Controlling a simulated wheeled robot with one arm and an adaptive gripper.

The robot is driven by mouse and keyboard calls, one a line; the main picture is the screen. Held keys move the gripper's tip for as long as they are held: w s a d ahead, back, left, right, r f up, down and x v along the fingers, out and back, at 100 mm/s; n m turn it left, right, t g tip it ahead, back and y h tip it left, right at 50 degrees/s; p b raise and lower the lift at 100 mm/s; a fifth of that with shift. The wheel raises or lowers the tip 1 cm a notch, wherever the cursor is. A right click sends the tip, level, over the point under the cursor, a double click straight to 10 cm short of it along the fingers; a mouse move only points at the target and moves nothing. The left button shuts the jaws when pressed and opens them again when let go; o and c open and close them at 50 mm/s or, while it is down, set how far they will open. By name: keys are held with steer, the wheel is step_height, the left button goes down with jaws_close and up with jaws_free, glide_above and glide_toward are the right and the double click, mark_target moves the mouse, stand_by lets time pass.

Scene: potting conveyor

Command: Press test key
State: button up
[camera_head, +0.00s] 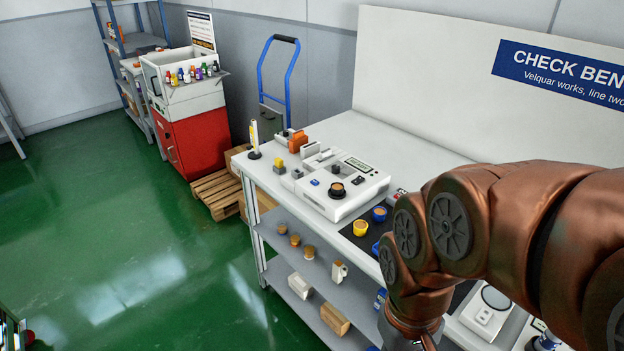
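A white test unit (372,191) sits on the check bench, with a small display (359,165) and a dark round part with an orange-brown top (337,189) on its upper face. A small blue patch (315,182) shows on its left part; I cannot tell whether this is the test key, and no readable key label shows. My copper arm reaches in from the right, in front of the bench, and its wrist runs out of the picture at the bottom. My gripper is out of view.
A yellow cup (360,228) and a blue cup (379,213) stand on a dark mat right of the unit. A yellow-white upright item (254,138) stands at the bench's left corner. The lower shelf (355,318) holds several small parts. Green floor (110,240) is clear at left.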

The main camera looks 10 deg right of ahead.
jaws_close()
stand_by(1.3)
